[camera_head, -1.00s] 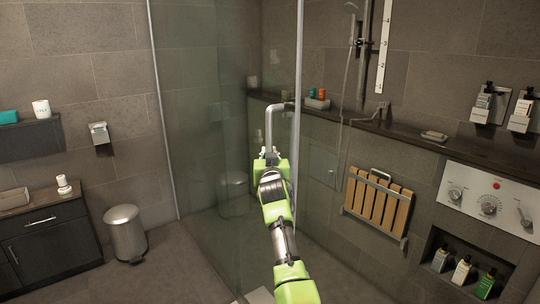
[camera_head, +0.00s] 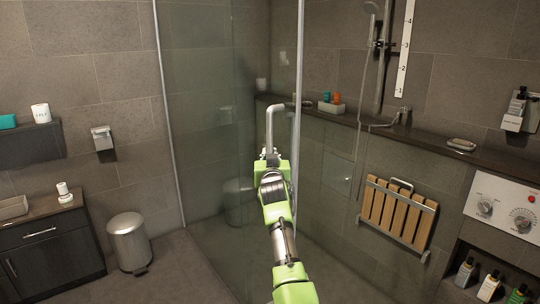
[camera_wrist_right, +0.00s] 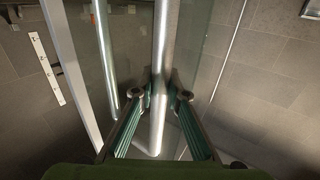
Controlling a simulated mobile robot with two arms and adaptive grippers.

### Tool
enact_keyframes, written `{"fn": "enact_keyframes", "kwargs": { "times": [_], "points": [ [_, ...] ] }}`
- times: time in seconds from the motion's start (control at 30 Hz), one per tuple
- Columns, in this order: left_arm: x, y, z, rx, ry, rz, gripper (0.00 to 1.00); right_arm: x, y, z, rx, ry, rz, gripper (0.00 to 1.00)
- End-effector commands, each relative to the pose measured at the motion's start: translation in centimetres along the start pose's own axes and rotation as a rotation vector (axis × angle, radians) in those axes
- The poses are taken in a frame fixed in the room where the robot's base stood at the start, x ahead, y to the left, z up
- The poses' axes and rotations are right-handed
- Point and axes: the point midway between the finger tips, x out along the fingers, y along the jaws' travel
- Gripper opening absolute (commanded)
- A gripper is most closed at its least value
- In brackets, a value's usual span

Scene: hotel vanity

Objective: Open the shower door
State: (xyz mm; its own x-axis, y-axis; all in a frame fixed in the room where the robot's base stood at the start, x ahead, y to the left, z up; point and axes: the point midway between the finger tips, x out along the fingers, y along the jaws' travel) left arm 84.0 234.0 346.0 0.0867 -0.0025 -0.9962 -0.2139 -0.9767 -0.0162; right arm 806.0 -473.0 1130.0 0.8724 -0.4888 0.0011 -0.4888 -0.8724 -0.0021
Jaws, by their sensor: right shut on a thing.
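The glass shower door (camera_head: 215,130) stands in the middle of the head view, with a metal edge strip (camera_head: 298,90) on its right side. Its vertical metal handle (camera_head: 270,128) shows above my right gripper (camera_head: 271,157). In the right wrist view the handle bar (camera_wrist_right: 158,85) runs between the two fingers of my right gripper (camera_wrist_right: 158,100), which is shut around it. A second bar (camera_wrist_right: 106,60) shows to its left, beside the glass. The lower part of the handle is hidden by the gripper in the head view. My left gripper is not in view.
A steel bin (camera_head: 128,242) stands on the floor left of the glass, beside a dark cabinet (camera_head: 55,250). A folding wooden seat (camera_head: 398,213) hangs on the wall at right, under a ledge (camera_head: 420,138) with bottles. The floor between bin and glass is clear.

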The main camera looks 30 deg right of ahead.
Motion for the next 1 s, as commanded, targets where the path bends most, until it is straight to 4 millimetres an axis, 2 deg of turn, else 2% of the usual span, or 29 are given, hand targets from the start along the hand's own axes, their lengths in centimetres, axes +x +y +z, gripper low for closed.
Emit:
{"fn": "enact_keyframes", "kwargs": {
  "times": [0.03,0.07,0.1,0.57,0.77,1.0],
  "points": [
    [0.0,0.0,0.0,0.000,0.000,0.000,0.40,-0.1,-0.6,0.9,0.001,-0.018,-0.007,0.00],
    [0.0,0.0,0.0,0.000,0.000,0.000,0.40,-0.1,-0.5,0.9,0.001,-0.018,-0.007,0.22],
    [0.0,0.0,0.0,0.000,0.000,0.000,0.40,-0.1,-0.5,0.9,0.001,-0.017,-0.007,0.31],
    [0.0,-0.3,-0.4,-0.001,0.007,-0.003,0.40,-0.5,-0.1,0.2,0.000,-0.003,-0.001,0.31],
    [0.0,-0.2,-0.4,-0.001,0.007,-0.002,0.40,-2.9,-0.2,0.2,0.000,-0.003,-0.003,0.31],
    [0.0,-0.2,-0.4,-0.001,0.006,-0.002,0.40,-7.1,-0.3,0.3,0.000,-0.005,-0.004,0.31]
  ]
}}
